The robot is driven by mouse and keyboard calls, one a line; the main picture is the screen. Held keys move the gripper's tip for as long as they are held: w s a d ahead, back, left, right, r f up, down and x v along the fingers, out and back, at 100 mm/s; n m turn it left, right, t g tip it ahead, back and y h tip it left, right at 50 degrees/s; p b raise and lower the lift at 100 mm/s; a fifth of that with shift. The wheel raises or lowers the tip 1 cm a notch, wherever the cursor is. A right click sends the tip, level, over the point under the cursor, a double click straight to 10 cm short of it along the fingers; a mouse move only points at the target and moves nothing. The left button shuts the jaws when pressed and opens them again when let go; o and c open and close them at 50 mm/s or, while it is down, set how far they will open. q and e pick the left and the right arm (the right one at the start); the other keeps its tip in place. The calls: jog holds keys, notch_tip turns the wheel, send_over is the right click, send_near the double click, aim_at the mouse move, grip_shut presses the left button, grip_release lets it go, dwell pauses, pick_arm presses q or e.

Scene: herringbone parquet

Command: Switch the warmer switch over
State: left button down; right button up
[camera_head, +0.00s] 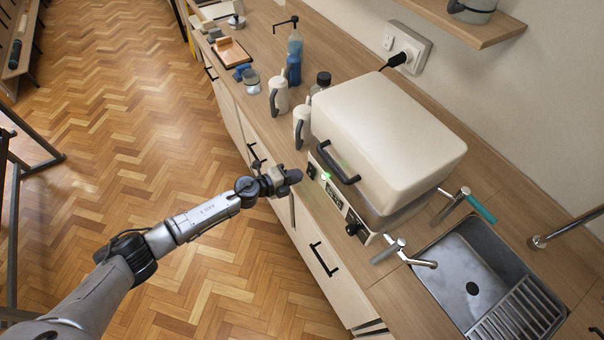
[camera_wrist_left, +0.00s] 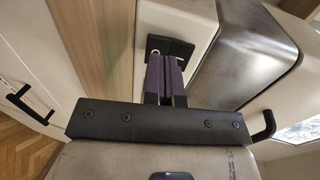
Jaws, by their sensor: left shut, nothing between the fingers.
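The warmer (camera_head: 385,140) is a large appliance with a cream lid, standing on the counter. Its front panel carries a black switch (camera_head: 311,171) at the left end, a lit green lamp (camera_head: 326,176), a small display (camera_head: 334,195) and a dark knob (camera_head: 354,229). My left gripper (camera_head: 295,176) is shut and empty, just in front of the switch. In the left wrist view, the closed fingers (camera_wrist_left: 165,78) point at the dark switch plate (camera_wrist_left: 180,46) and cover part of it. I cannot tell whether they touch it or which way the switch is tipped. My right gripper is out of view.
Drawer handles (camera_head: 322,260) stick out below the counter edge. The parquet floor in front is open.

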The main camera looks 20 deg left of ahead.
aim_at(308, 173)
pick_arm(q)
jog(key=shift+x, duration=1.25)
jog(key=f+b, duration=0.1)
jog(key=b, duration=0.2)
jog(key=shift+w+d, duration=0.1)
jog(key=shift+r+t, duration=0.3)
jog(key=f+v, duration=0.2)
jog(key=v, duration=1.1)
jog(key=shift+s+a+f+p, duration=0.35)
jog(key=shift+s+a+f, duration=0.1)
jog(key=shift+a+f, duration=0.05)
